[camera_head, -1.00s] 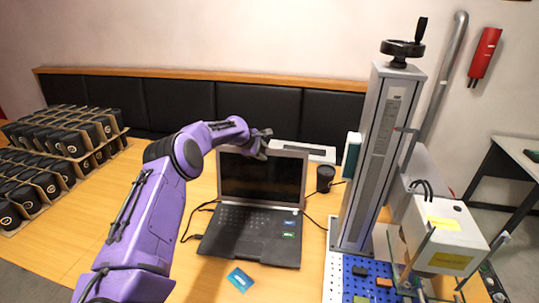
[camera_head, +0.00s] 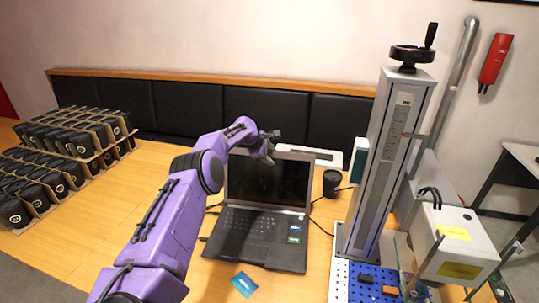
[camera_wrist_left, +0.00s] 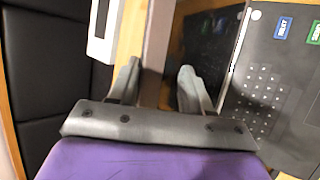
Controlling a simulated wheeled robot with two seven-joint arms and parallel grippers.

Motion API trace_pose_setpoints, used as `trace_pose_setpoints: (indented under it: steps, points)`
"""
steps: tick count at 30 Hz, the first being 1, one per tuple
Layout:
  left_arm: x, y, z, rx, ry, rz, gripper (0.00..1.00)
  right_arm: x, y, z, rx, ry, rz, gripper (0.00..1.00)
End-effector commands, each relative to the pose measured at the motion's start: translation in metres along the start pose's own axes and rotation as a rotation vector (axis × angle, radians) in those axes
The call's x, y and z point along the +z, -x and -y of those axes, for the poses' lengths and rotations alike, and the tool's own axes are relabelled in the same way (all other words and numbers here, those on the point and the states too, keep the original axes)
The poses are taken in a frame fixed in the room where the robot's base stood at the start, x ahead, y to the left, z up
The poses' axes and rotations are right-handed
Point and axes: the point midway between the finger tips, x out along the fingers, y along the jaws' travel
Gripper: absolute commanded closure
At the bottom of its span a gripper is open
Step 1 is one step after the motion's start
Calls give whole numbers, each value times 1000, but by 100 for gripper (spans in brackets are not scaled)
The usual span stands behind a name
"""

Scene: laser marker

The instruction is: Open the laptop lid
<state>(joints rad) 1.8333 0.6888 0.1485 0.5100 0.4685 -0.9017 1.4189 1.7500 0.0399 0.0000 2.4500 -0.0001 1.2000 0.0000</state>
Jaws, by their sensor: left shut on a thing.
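The laptop (camera_head: 268,183) stands on the wooden table with its lid up, its dark screen facing me and its keyboard base (camera_head: 256,237) flat on the table. My left gripper (camera_head: 268,146) is at the top edge of the lid, near its middle. In the left wrist view the fingers (camera_wrist_left: 157,88) lie on either side of the lid (camera_wrist_left: 158,55), shut on it. The keyboard (camera_wrist_left: 262,95) shows at the right of that view. My right gripper is not in view.
A black cup (camera_head: 331,183) stands right of the lid. A blue card (camera_head: 244,283) lies in front of the laptop. The laser marker column (camera_head: 388,165) rises at the right. Trays of black cups (camera_head: 60,150) fill the table's left. Cables run beside the laptop.

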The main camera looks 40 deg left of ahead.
Motion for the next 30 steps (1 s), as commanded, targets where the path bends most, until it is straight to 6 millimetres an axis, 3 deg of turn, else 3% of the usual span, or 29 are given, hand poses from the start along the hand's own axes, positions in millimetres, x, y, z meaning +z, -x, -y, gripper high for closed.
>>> trace_pose_setpoints:
  steps: [1, 11, 24, 30]
  points:
    - [-2, -7, 10, -25, -3, -3, 67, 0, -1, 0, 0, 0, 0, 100]
    - [-2, 1, 9, -23, -2, -3, 67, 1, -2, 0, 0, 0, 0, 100]
    - [1, 79, 3, -1, -1, 2, 67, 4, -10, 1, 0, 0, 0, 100]
    - [2, 104, 2, 2, -3, 1, 67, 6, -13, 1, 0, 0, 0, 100]
